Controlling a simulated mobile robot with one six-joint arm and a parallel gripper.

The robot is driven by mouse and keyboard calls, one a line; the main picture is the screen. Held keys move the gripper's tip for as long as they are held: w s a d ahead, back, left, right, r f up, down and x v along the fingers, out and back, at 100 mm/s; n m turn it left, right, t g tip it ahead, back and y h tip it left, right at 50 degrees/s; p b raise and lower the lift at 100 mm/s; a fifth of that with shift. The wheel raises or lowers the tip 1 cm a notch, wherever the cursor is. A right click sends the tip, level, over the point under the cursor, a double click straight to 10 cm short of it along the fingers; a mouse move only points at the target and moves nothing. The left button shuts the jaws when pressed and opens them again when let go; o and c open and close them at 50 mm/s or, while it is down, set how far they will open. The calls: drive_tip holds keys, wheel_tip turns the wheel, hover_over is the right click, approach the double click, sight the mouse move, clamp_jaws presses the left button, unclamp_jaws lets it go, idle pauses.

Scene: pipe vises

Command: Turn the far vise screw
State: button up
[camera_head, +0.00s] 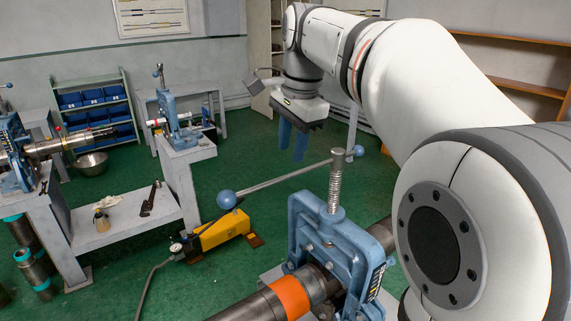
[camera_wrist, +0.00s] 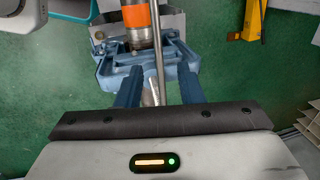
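The nearest blue vise (camera_head: 338,240) has an upright threaded screw (camera_head: 337,185) and a long handle bar (camera_head: 285,179) with blue ball ends. A smaller blue vise (camera_head: 172,118) stands on a grey bench farther back, with its screw (camera_head: 160,76) upright. A third blue vise (camera_head: 12,160) is at the left edge. My gripper (camera_head: 291,152) points down above and beyond the nearest vise's handle, apart from it. In the wrist view my gripper (camera_wrist: 160,70) is open, with the bar (camera_wrist: 159,50) and screw (camera_wrist: 150,93) showing between its fingers.
A pipe with an orange band (camera_head: 290,297) lies in the nearest vise; the band also shows in the wrist view (camera_wrist: 136,17). A yellow pump (camera_head: 220,231) stands on the green floor. A grey bench (camera_head: 125,220) with small tools is at left. Blue bins (camera_head: 93,97) stand behind.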

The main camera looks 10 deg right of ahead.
sight(289, 175)
drive_tip(key=f, duration=0.3)
drive_tip(key=w+f, duration=0.1)
drive_tip(key=f, duration=0.1)
drive_tip(key=shift+a+f, duration=0.25)
drive_tip(key=shift+f, duration=0.1)
drive_tip(key=shift+c, duration=0.4)
clamp_jaws()
drive_tip(key=shift+r, duration=0.1)
